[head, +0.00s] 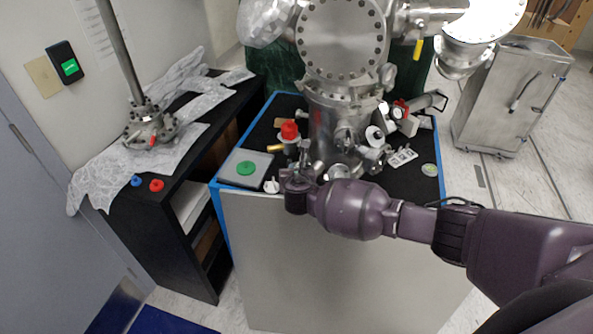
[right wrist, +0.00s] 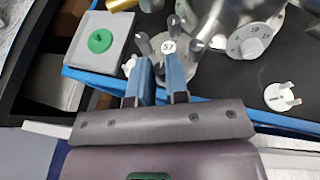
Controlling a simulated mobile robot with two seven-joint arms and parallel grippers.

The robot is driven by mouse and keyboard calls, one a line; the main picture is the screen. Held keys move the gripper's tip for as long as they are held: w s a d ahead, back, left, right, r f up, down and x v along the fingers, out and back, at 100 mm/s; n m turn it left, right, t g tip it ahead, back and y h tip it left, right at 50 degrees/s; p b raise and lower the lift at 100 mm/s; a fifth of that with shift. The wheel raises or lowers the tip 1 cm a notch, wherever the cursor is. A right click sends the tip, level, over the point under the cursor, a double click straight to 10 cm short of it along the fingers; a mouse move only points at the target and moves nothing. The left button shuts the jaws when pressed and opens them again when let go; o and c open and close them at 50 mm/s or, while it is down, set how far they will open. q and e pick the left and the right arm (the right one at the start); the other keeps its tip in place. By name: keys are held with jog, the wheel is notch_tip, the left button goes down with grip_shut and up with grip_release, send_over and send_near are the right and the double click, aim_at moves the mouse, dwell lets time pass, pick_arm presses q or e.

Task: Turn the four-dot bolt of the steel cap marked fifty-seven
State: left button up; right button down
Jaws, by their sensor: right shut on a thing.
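The steel cap marked 57 (right wrist: 168,46) shows in the right wrist view, with several dark grey bolts standing around its rim. One bolt (right wrist: 143,43) stands at the cap's left and another (right wrist: 196,45) at its right. I cannot make out dots on any bolt. My right gripper (right wrist: 158,64) reaches to the near side of the cap, its two blue-grey fingers shut on a bolt there, mostly hidden between them. In the head view my right gripper (head: 297,176) is at the front edge of the bench, in front of the steel chamber; the cap is hard to make out there. My left gripper is not in view.
A grey tray with a green disc (head: 245,168) lies left of the gripper. A white numbered knob (right wrist: 248,40) and a white pronged piece (right wrist: 283,97) are to the right. The steel chamber (head: 335,125) rises behind. A blue rim (head: 227,222) edges the bench.

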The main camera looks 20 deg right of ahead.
jog(key=c, duration=1.1)
grip_release()
jog(key=v, duration=1.1)
jog(key=shift+w, duration=0.1)
